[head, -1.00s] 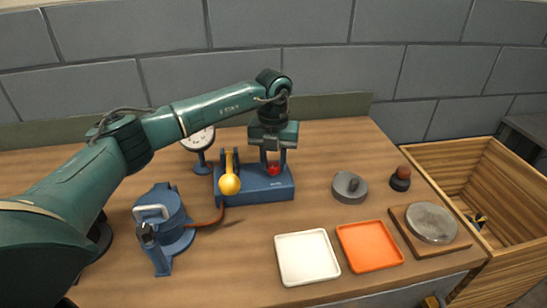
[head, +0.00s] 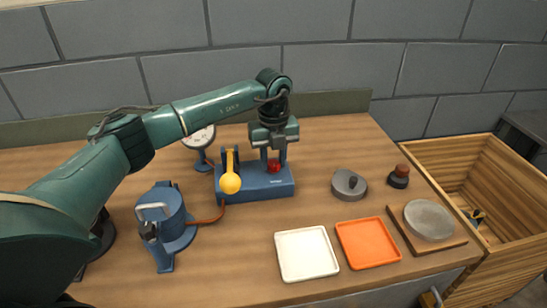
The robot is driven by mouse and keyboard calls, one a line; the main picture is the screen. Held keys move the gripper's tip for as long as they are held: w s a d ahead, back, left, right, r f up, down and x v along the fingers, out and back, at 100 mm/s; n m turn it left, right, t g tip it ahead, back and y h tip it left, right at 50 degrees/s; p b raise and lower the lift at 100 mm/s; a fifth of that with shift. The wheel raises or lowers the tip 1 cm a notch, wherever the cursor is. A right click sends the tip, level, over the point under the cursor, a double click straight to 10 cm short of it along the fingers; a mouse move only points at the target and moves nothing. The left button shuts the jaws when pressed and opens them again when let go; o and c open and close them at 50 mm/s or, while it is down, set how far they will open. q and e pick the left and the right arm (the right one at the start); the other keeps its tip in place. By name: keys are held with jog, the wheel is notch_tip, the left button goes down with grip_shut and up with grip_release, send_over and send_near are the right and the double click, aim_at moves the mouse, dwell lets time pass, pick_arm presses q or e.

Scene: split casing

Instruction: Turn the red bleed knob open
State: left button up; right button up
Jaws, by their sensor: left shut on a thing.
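The red bleed knob (head: 273,167) sits on top of the blue pump block (head: 262,188) at the right of its yellow-ended lever (head: 230,180). My left gripper (head: 273,158) points down from above, with its two fingers on either side of the knob. It is shut on the knob, which shows partly between the fingers. The knob's turn angle is too small to tell. My right gripper is not in view.
A dial gauge (head: 200,140) stands behind the block, and a blue clamped casing (head: 162,222) stands at left, joined by a hose.

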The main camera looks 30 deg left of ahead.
aim_at(274, 162)
pick_arm(q)
jog(key=o, duration=1)
jog(key=shift+c, duration=0.2)
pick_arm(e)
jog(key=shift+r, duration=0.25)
pick_arm(q)
jog(key=shift+r, duration=0.1)
notch_tip(274, 162, up, 13)
jog(key=b, duration=0.1)
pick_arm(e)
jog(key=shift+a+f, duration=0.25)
